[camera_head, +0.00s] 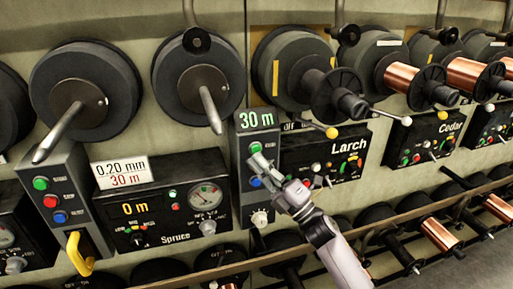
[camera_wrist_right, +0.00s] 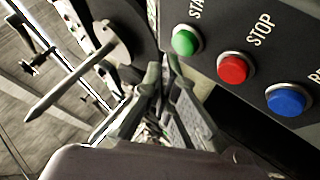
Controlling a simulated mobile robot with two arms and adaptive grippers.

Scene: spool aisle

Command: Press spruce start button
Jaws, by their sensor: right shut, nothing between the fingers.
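The Spruce panel (camera_head: 172,238) has a "0 m" display and a gauge. A button box (camera_head: 244,196) with a "30 m" display stands between the Spruce and Larch panels. Its green start button (camera_head: 254,147) also shows in the right wrist view (camera_wrist_right: 186,41), beside the red STOP button (camera_wrist_right: 233,68) and a blue button (camera_wrist_right: 287,99). My right gripper (camera_head: 259,161) is shut and empty, in front of this box. In the wrist view its fingertips (camera_wrist_right: 165,82) are below and left of the green button, apart from it in the picture. My left gripper is not in view.
Another button box (camera_head: 83,205) with green, red and blue buttons stands left of the Spruce panel, with a yellow handle (camera_head: 77,254) below. A card (camera_head: 122,172) reads "0.20 mm, 30 m". Large spools with protruding spindles hang above. The Larch panel (camera_head: 325,157) is to the right.

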